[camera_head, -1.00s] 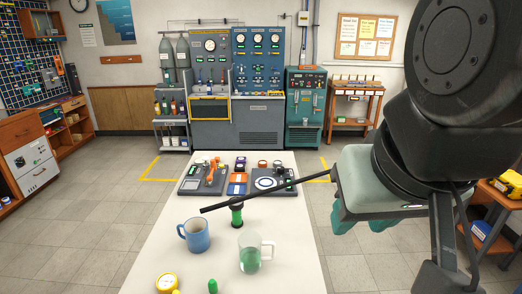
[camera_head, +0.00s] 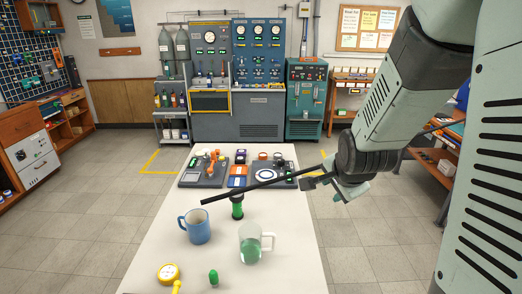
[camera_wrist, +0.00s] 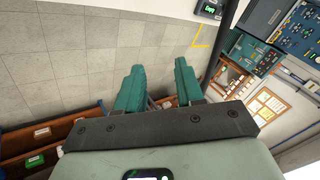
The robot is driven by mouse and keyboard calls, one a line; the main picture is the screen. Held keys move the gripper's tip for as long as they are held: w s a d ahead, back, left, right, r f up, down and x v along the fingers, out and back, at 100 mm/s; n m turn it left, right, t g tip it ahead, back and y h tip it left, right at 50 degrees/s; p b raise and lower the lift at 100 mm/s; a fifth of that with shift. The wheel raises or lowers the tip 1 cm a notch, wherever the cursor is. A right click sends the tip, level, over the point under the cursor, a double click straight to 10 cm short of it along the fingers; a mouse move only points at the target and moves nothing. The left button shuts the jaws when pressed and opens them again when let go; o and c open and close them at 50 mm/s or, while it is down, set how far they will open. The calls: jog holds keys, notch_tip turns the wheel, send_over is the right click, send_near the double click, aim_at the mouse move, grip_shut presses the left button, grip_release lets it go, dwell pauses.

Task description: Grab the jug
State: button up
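The jug (camera_head: 250,243) is a clear glass vessel with a handle on its right side and green liquid inside. It stands upright on the white table, right of the blue mug (camera_head: 198,227). My gripper (camera_wrist: 160,78) is open in the wrist view, its two teal fingers apart with nothing between them. In the head view my gripper (camera_head: 326,190) is up at the right, beyond the table's right side and clear of the jug. The jug does not show in the wrist view.
A green cylinder (camera_head: 237,208) stands behind the jug. A yellow gauge (camera_head: 169,273) and a small green piece (camera_head: 213,276) are in front. Test boards (camera_head: 205,170) fill the table's far end. A thin dark rod (camera_head: 270,183) crosses the view above the table.

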notch_tip(320, 180, down, 9)
jog(key=w+a+m+y, duration=0.1)
jog(key=m+y, duration=0.1)
jog(key=m+t+y, duration=0.2)
jog(key=m+y, duration=0.2)
jog(key=m, duration=0.1)
send_near(274, 246)
jog(key=w+d, duration=0.1)
jog(key=w, duration=0.2)
jog(key=s+a+f+m+t, duration=0.1)
jog(key=f+m+t, duration=0.1)
jog(key=m, duration=0.2)
jog(key=a+f+m+t, duration=0.1)
jog(key=m+t, duration=0.2)
jog(key=m, duration=0.2)
jog(key=s+a+f+m+t+h, duration=0.1)
jog(key=f+m+t, duration=0.1)
jog(key=m+t, duration=0.1)
jog(key=shift+s+a+f+m, duration=0.15)
jog(key=shift+s+f+m, duration=0.2)
jog(key=shift+m, duration=0.45)
jog(key=shift+x, duration=3.8)
jog(key=shift+f, duration=0.1)
grip_shut()
